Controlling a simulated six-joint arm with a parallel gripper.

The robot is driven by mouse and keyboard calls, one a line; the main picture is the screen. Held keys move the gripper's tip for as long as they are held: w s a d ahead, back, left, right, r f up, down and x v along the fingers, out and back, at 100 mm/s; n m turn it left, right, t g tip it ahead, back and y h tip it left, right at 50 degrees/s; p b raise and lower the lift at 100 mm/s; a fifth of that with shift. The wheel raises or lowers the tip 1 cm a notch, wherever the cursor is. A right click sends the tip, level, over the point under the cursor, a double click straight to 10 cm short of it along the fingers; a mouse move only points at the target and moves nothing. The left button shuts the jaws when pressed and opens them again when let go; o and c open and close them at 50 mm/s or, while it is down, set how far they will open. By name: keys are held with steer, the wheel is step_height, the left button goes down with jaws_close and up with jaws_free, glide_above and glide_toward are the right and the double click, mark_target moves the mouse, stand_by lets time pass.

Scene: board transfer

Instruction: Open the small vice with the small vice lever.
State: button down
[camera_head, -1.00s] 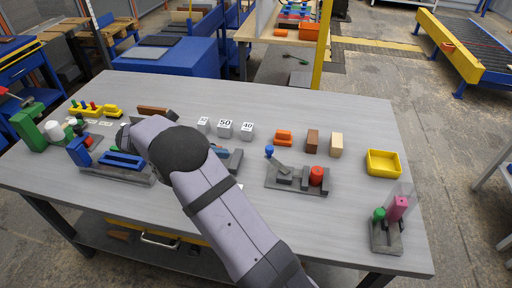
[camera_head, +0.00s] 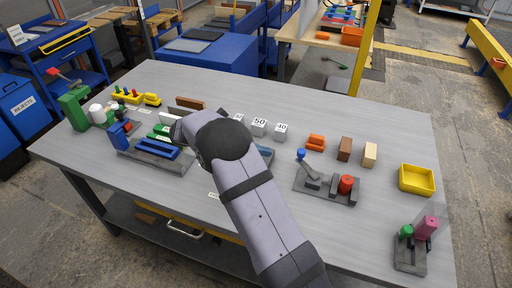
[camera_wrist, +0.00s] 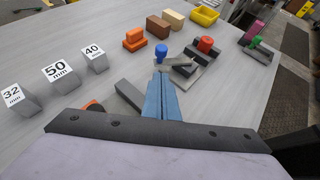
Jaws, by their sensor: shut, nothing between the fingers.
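The small vice is a grey fixture (camera_head: 318,190) right of my arm in the head view. It shows beyond my fingertips in the wrist view (camera_wrist: 190,70). Its lever is a slanted grey arm with a blue ball knob (camera_head: 301,153), standing up at the left end of the base; the knob also shows in the wrist view (camera_wrist: 161,50). A red cylinder (camera_head: 346,185) stands at the right end, by the grey jaws. My gripper (camera_wrist: 161,78) has its blue fingers shut together and empty, pointing towards the knob, apparently short of it.
Grey blocks and an orange piece lie beside my fingers. Weight blocks (camera_head: 259,127), an orange piece (camera_head: 316,142) and brown (camera_head: 344,149) and cream (camera_head: 370,154) blocks stand behind. A yellow bin (camera_head: 417,179) and a green-knobbed fixture (camera_head: 410,250) are right. A larger blue-grey vice (camera_head: 155,148) is left.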

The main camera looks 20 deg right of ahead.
steer(key=p, duration=0.2)
glide_toward(298, 154)
steer(key=w+f+x, duration=0.1)
steer(key=x, duration=0.4)
steer(key=shift+s+d+r+p, duration=0.2)
steer(key=shift+s+d+p, duration=0.1)
steer(key=shift+s+d, duration=0.1)
steer(key=shift+w+d+m+g, duration=0.3)
steer(key=shift+d+m+g, duration=0.1)
steer(key=shift+m+g, duration=0.1)
steer(key=shift+w+d+f+m+g+y+b, duration=0.1)
steer(key=shift+w+d+m+g+y+b, duration=0.1)
steer(key=shift+d+m+g+b, duration=0.25)
steer(key=shift+w+d+m+g+y+b, duration=0.2)
steer(key=shift+d+m+g+b, duration=0.05)
steer(key=shift+d+m+g, duration=0.35)
steer(key=d, duration=0.6)
steer(key=shift+d, duration=0.3)
steer(key=shift+s, duration=0.1)
steer(key=shift+a, duration=0.1)
